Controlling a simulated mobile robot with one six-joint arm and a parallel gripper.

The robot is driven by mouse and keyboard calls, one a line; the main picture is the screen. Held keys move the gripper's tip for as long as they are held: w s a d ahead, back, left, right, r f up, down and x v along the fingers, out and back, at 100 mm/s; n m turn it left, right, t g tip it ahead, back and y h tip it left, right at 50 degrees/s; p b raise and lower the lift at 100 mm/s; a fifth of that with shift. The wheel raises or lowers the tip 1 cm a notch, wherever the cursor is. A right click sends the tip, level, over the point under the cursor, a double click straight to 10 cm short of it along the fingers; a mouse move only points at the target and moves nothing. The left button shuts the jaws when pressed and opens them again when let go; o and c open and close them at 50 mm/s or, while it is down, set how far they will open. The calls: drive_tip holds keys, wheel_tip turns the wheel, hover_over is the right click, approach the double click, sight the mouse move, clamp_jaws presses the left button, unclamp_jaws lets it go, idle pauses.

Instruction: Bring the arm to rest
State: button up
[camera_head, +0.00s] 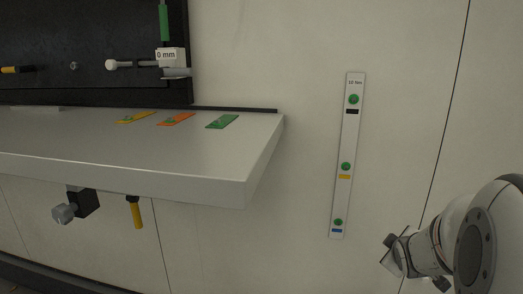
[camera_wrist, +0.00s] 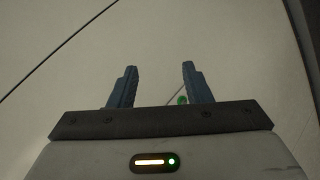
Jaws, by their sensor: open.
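My arm shows at the lower right of the head view, in front of the pale wall. My gripper (camera_wrist: 158,84) shows in the wrist view with its two blue fingers apart and nothing between them. A pale wall panel lies beyond the fingers, and a small green spot shows beside the right finger. In the head view the fingers cannot be made out.
A white shelf (camera_head: 220,160) juts out at the left with several coloured cards on it. A dark tool board (camera_head: 95,70) hangs above it. A white strip (camera_head: 340,200) with green dots is on the wall. The wall between shelf and strip is clear.

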drive_tip(key=s+a+r+m+g+y+p, duration=0.4)
drive_tip(key=s+a+r+m+g+p, duration=0.3)
drive_tip(key=s+a+r+p, duration=0.9)
drive_tip(key=s+a+r, duration=0.3)
drive_tip(key=a, duration=0.2)
drive_tip(key=shift+s+a+m+p, duration=0.15)
drive_tip(key=shift+s+m+p, duration=0.15)
drive_tip(key=shift+s, duration=0.1)
